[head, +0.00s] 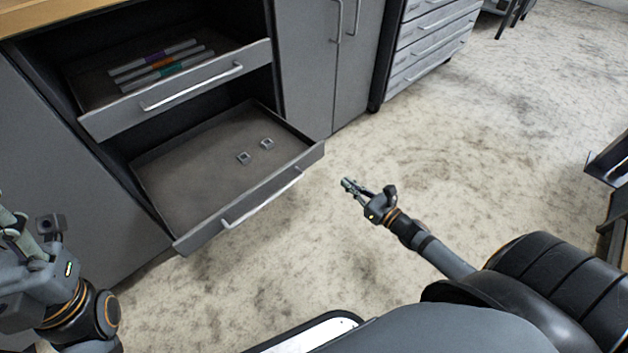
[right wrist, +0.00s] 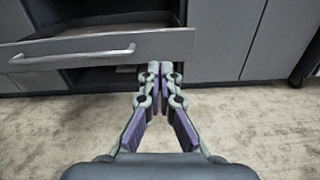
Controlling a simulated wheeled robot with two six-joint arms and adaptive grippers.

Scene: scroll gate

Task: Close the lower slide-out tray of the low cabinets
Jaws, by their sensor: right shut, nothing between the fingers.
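The lower slide-out tray (head: 180,172) of the low cabinets stands pulled out in the head view, with a bar handle (head: 262,200) on its grey front. Two small square metal pieces (head: 255,151) lie in it. My right gripper (head: 346,184) is shut and empty, to the right of the tray's front and apart from it. In the right wrist view its fingertips (right wrist: 160,66) meet in front of a grey tray front with a handle (right wrist: 72,56). My left gripper (head: 18,235) is at the left edge of the head view, partly cut off; its fingers are unclear.
An upper tray (head: 205,88) above it is also out and holds several marker-like sticks (head: 160,65). Grey cabinet doors (head: 325,60) and a drawer unit (head: 432,40) stand to the right. The floor (head: 480,150) right of the tray is clear.

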